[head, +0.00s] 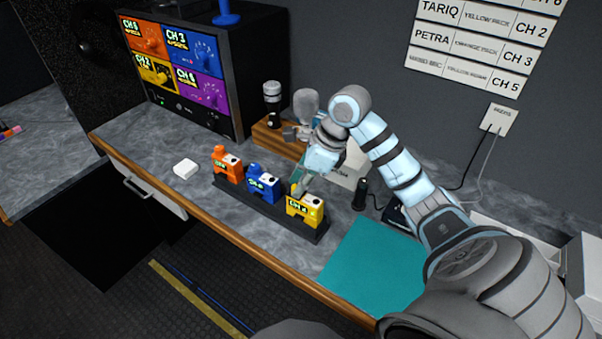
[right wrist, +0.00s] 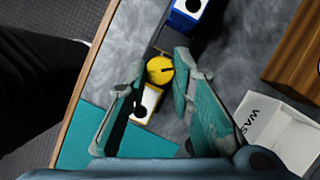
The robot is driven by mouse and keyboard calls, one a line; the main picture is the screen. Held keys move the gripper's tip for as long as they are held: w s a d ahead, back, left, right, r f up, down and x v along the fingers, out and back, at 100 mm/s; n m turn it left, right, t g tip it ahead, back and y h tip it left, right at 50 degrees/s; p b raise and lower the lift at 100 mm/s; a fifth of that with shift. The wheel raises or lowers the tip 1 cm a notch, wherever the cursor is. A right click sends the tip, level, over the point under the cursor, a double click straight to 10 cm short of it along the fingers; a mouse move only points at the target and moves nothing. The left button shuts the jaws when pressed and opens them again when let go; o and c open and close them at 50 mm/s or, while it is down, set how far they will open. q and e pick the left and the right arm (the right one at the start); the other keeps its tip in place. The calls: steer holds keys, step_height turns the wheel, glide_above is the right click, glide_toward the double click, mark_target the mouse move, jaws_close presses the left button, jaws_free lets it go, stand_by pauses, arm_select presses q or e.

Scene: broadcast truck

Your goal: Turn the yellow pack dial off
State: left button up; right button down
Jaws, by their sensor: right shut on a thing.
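The yellow pack (head: 305,208) stands at the right end of a dark rack (head: 265,211) on the counter. My right gripper (head: 298,186) reaches down onto its top and mostly hides its dial in the head view. In the right wrist view the round yellow dial (right wrist: 160,71), with a dark pointer line, sits between the fingertips of my right gripper (right wrist: 161,66), which are shut on it. The pack's white top with a black spot (right wrist: 141,111) shows below the dial. My left gripper is in neither view.
A blue pack (head: 262,184) and an orange pack (head: 227,165) stand in the same rack. A wooden block (head: 270,137) and monitor (head: 235,80) stand behind.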

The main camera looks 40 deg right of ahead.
steer(key=shift+f+n+b, duration=0.1)
steer(key=shift+n+b, duration=0.35)
steer(key=shift+n, duration=0.15)
steer(key=shift+w+n+g+y, duration=0.1)
steer(key=shift+n+g+y, duration=0.35)
steer(key=shift+n, duration=0.35)
steer(key=shift+r+n+g+p, duration=0.25)
steer(key=shift+n+p, duration=0.1)
steer(key=shift+n, duration=0.35)
steer(key=shift+w+d+f+n+g+p, duration=0.15)
steer(key=shift+n+g+p, duration=0.15)
steer(key=shift+n+p, duration=0.55)
steer(key=c, duration=1.4)
jaws_free()
